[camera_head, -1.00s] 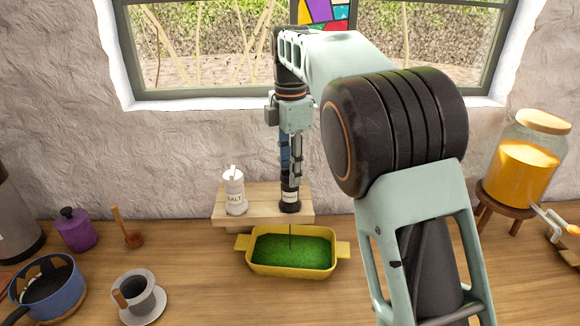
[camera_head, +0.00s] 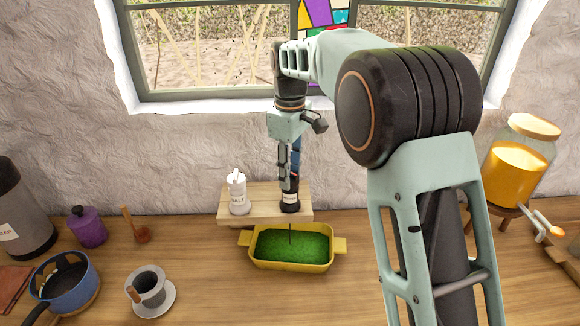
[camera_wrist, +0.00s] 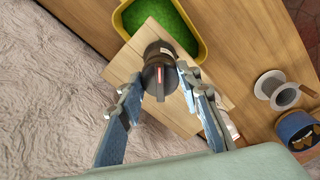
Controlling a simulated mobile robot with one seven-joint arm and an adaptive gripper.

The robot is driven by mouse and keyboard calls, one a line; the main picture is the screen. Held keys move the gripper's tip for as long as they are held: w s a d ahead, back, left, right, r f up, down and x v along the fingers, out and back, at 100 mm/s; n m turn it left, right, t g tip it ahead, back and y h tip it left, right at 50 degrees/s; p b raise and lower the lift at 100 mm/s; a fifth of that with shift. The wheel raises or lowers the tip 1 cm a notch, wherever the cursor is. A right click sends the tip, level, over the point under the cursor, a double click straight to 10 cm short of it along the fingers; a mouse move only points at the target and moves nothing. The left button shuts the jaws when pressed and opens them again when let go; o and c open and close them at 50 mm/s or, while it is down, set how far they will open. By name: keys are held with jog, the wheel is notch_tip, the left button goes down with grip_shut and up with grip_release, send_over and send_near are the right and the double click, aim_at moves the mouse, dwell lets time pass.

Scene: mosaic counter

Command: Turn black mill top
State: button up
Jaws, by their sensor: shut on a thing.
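The black mill (camera_head: 290,201) stands upright on the right of a small wooden stand, with a pale label on its body. My gripper (camera_head: 289,184) points straight down over it, its fingers at the mill's top. In the wrist view the mill's round black top (camera_wrist: 159,76) carries a red mark, and my gripper (camera_wrist: 167,84) is shut on it with one finger on each side. The white salt shaker (camera_head: 238,194) stands to the left on the same stand.
The wooden stand (camera_head: 225,212) is against the wall. A yellow dish (camera_head: 290,266) with green contents sits in front. A cup on a saucer (camera_head: 150,288), blue pot (camera_head: 65,280) and purple jar (camera_head: 88,227) are at left. A jar of orange liquid (camera_head: 518,165) stands right.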

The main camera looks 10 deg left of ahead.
jog(key=m+p, duration=0.2)
jog(key=m, duration=0.3)
jog(key=shift+m, duration=0.3)
jog(key=shift+m+p, duration=0.4)
jog(key=shift+m, duration=1.7)
jog(key=o, duration=1.2)
jog(key=shift+c, duration=0.2)
notch_tip(320, 180, up, 12)
